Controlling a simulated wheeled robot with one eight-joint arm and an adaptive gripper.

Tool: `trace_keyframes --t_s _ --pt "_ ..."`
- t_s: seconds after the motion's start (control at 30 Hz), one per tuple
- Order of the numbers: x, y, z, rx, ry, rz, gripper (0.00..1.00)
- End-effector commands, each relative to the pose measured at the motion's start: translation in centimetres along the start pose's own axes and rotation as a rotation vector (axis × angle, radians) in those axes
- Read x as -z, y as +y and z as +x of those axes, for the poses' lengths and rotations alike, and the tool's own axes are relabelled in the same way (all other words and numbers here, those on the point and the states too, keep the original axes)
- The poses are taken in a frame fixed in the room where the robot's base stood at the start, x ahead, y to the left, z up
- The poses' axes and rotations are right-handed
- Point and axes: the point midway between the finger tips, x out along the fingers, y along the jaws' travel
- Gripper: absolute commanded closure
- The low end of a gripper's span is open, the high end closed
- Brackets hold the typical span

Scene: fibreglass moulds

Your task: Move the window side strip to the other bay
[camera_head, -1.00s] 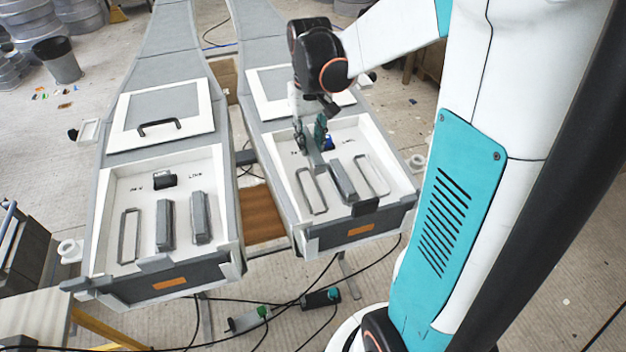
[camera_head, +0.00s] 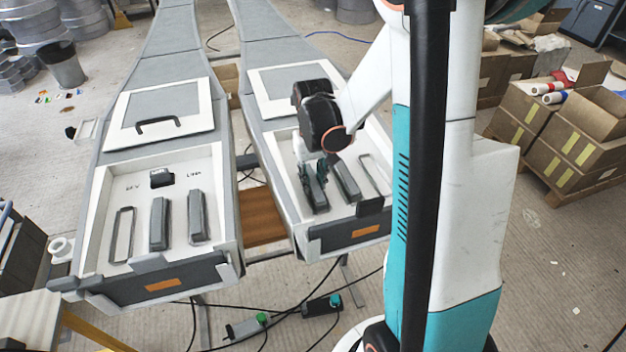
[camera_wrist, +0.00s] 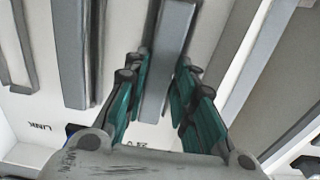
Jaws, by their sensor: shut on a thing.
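My gripper (camera_head: 315,168) is shut on a long grey strip (camera_head: 317,195) at the left slot of the right mould's white bay (camera_head: 289,180). In the wrist view the strip (camera_wrist: 172,45) runs between my green fingers (camera_wrist: 158,100). I cannot tell whether it is fully seated. A second grey strip (camera_head: 346,180) lies in the middle slot, and the right slot (camera_head: 376,174) is an empty outline. In the left mould's bay (camera_head: 107,188), the left slot (camera_head: 122,235) is empty; two grey strips stand in the middle (camera_head: 160,223) and right (camera_head: 197,215) slots.
A small black block (camera_head: 161,177) sits at the back of the left bay. Lids with white frames lie behind both bays, the left one with a black handle (camera_head: 158,124). A brown board (camera_head: 262,215) spans the gap between moulds. Cartons (camera_head: 560,130) stand at right.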

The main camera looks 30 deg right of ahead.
Motion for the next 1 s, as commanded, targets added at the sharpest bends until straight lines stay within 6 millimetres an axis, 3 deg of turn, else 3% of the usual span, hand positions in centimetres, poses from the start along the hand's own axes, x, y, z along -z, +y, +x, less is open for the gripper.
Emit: trace_keyframes --t_s 0.3,0.33,0.4,0.8,1.0 --pt "0.0 0.0 0.2 0.000 0.000 0.000 1.00" --pt "0.0 0.0 0.2 0.000 0.000 0.000 0.71" --pt "0.0 0.0 0.1 0.000 0.000 0.000 0.55" --pt "0.0 0.0 -0.2 0.000 0.000 0.000 0.55" --pt "0.0 0.0 -3.2 0.000 0.000 0.000 0.55"
